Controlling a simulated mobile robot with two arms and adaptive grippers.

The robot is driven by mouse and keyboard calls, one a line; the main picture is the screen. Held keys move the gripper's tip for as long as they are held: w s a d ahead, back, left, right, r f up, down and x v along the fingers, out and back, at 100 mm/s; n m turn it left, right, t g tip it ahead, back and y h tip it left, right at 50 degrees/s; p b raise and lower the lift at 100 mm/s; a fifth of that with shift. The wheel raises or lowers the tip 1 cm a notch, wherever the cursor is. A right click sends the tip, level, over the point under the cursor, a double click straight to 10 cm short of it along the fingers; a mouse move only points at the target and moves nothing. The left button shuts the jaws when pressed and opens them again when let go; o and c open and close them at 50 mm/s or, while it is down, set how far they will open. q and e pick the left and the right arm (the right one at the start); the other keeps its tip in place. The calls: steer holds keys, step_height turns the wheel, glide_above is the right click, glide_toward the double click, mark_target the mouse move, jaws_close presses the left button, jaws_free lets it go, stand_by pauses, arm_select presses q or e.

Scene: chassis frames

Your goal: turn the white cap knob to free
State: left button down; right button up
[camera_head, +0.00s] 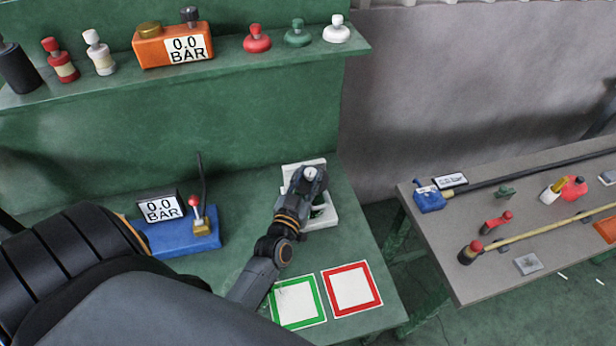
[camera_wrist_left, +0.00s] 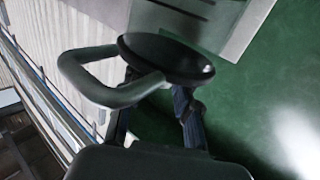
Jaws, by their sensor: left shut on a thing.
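I cannot tell what this piece is. A bit of green shows under the gripper; the fingertips are mostly hidden. My right gripper is not in view.
A blue pump (camera_head: 185,235) with a 0.0 BAR display stands left of the fixture. A green-framed square (camera_head: 297,302) and a red-framed square (camera_head: 351,288) lie in front. An orange gauge (camera_head: 172,46) is on the shelf. A grey table (camera_head: 510,262) at right holds tools.

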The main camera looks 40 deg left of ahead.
arm_select(q)
steer(key=shift+r, duration=0.1)
steer(key=c, duration=1)
jaws_free()
steer(key=shift+w, duration=0.1)
steer(key=shift+v, duration=3.75)
